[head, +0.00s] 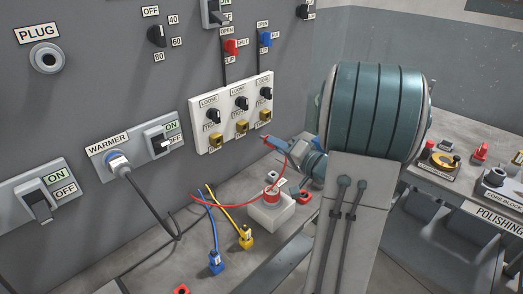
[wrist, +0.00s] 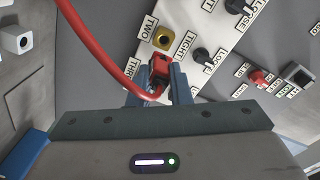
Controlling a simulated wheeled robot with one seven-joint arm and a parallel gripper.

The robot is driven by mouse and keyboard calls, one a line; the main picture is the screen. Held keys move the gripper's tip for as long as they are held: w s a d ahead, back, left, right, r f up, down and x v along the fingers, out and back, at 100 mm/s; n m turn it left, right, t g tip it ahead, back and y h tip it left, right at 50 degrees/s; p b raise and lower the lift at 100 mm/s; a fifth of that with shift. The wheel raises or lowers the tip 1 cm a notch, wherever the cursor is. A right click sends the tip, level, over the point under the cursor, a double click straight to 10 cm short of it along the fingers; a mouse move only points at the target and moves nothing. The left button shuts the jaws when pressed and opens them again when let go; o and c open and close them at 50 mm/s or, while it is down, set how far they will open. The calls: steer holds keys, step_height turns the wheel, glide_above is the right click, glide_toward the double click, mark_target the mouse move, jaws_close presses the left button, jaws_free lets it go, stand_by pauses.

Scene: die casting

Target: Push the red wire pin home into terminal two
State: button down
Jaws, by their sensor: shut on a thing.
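The red wire pin (wrist: 160,68) is held between the fingers of my gripper (wrist: 160,85), which is shut on it. Its red wire (wrist: 88,50) loops away to the left in the wrist view. The yellow socket of terminal two (wrist: 163,39), beside the label TWO, shows just above the pin in that view. The pin looks apart from this socket; its tip and depth are hard to judge. In the head view my gripper (head: 274,142) and the pin are just right of the white terminal panel (head: 205,124), below its right end. The panel carries black knobs and yellow sockets.
A blue wire (head: 212,225) and a yellow wire (head: 230,216) with connectors lie on the bench below the panel.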

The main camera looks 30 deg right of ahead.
mark_target(265, 138)
steer(key=shift+s+r+y, duration=0.15)
steer(key=shift+s+y, duration=0.1)
steer(key=shift+y, duration=0.05)
steer(key=shift+d, duration=0.1)
steer(key=shift+p+x, duration=0.65)
steer(key=shift+x, duration=2.05)
steer(key=shift+p, duration=0.55)
steer(key=shift+x, duration=1.65)
